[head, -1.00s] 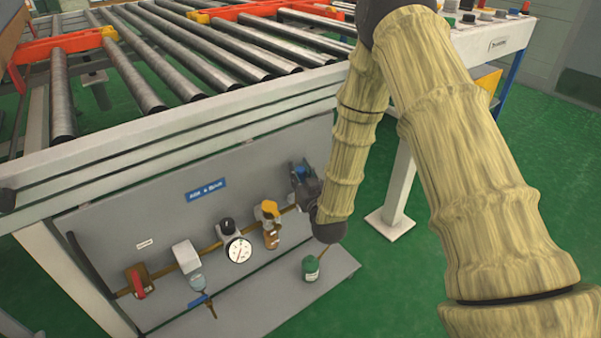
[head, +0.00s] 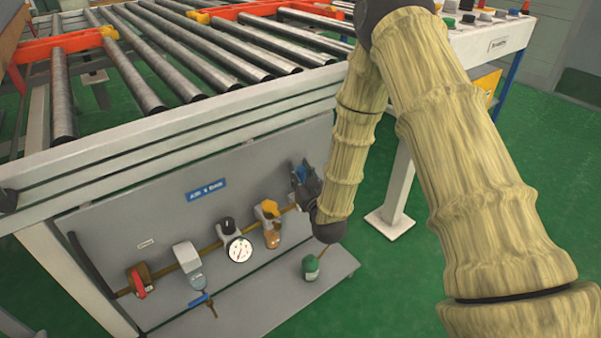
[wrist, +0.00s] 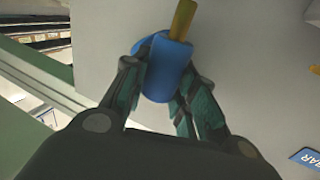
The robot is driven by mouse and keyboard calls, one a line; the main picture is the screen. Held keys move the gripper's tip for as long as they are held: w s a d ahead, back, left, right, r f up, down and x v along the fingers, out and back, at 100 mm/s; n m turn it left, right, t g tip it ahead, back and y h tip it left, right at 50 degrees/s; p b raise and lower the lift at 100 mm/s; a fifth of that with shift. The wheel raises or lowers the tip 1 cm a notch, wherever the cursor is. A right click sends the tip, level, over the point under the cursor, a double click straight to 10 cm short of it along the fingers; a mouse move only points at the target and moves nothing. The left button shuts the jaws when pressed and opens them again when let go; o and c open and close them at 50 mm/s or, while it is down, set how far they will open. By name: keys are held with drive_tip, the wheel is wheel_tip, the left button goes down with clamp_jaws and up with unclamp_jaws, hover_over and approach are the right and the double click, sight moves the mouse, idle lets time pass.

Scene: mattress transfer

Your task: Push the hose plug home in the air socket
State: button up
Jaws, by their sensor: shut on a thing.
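My gripper (head: 309,190) is at the right end of the grey service panel, by the end of the brass pipe line. In the wrist view, its two dark fingers (wrist: 163,78) close from either side on a blue piece, which I take for the hose plug (wrist: 168,72). A brass-coloured stem (wrist: 182,20) meets the top of the blue piece. Some blue also shows in the head view beside the fingers (head: 302,172). I cannot make out a separate air socket or the seam between it and the plug, so how deep the plug sits cannot be told.
The grey panel (head: 110,230) carries a red-handled valve (head: 138,283), a pressure gauge (head: 239,250) and a yellow-topped unit (head: 267,210). A green bottle (head: 311,268) stands on the shelf below my gripper. The roller conveyor (head: 190,60) overhangs the panel.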

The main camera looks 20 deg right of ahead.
drive_tip(key=shift+f+b, duration=0.85)
drive_tip(key=shift+f, duration=1.1)
drive_tip(key=o, duration=1.2)
drive_tip(key=shift+c, duration=0.2)
drive_tip(key=shift+s, duration=0.1)
drive_tip(key=s, duration=1.1)
drive_tip(key=shift+s+d, duration=0.2)
drive_tip(key=shift+s, duration=0.2)
